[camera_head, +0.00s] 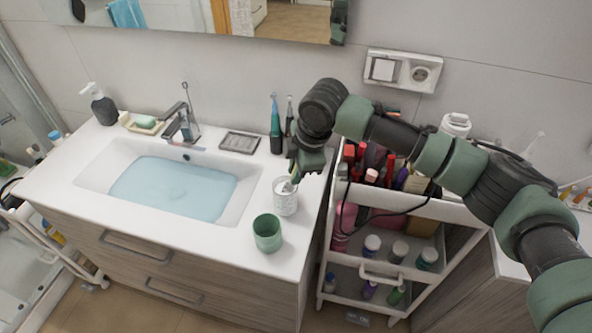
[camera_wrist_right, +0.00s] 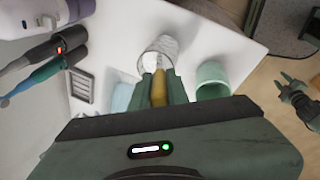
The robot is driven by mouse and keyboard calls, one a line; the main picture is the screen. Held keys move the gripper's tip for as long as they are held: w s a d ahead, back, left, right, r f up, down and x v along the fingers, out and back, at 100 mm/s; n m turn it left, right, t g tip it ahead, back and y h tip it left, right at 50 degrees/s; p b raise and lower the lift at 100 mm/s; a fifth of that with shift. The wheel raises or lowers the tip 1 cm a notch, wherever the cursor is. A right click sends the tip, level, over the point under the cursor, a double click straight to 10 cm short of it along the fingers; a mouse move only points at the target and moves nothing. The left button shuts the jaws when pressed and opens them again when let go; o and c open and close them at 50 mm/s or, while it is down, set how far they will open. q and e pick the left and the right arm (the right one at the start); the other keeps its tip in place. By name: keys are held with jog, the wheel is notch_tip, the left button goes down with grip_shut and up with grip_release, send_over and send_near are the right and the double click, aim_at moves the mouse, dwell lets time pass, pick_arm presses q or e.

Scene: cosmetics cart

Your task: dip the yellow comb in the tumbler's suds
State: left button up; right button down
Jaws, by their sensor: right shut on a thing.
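My right gripper (camera_head: 292,180) is shut on the yellow comb (camera_wrist_right: 158,91) and points down over the tumbler (camera_head: 286,203). The tumbler is whitish with a grey pattern and stands near the right front of the counter. In the right wrist view the comb lies between the fingers, its far end reaching toward the tumbler's mouth (camera_wrist_right: 167,44). White suds (camera_wrist_right: 151,61) show there. I cannot tell whether the comb's end touches them. My left gripper (camera_wrist_right: 286,86) shows at the right edge of the right wrist view, its fingers apart and empty.
A green cup (camera_head: 267,236) stands just in front of the tumbler. The filled basin (camera_head: 180,188) is to the left. Electric toothbrushes (camera_head: 276,128) and a grey soap tray (camera_head: 240,142) are behind. A full cosmetics cart (camera_head: 345,272) stands right of the counter.

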jog(key=shift+r+p, duration=3.6)
jog(key=shift+r, duration=0.35)
